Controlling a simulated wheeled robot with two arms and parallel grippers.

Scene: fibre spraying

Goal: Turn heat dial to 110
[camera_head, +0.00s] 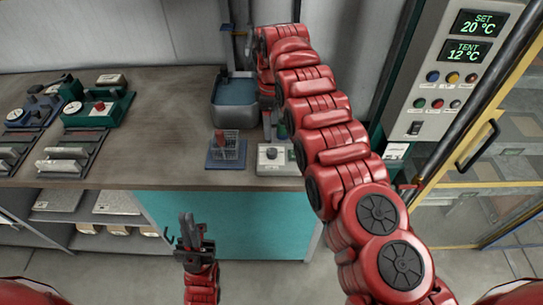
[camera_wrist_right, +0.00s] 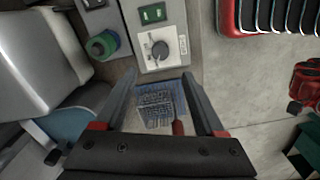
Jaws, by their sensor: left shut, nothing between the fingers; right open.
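A small pale box with a dark round dial (camera_head: 271,153) stands on the bench, partly behind my right arm. In the right wrist view the dial (camera_wrist_right: 160,50) sits on a white plate, with a lit green switch (camera_wrist_right: 153,13) above it. Its scale is too small to read. My right gripper (camera_wrist_right: 160,78) is open and empty; the dial lies just beyond its fingertips, between them in the picture. In the head view the right arm hides most of that gripper. My left gripper (camera_head: 188,225) is shut and empty, pointing up in front of the bench.
A wall panel (camera_head: 445,80) reads SET 20 °C and TENT 12 °C. Several devices crowd the bench's left.

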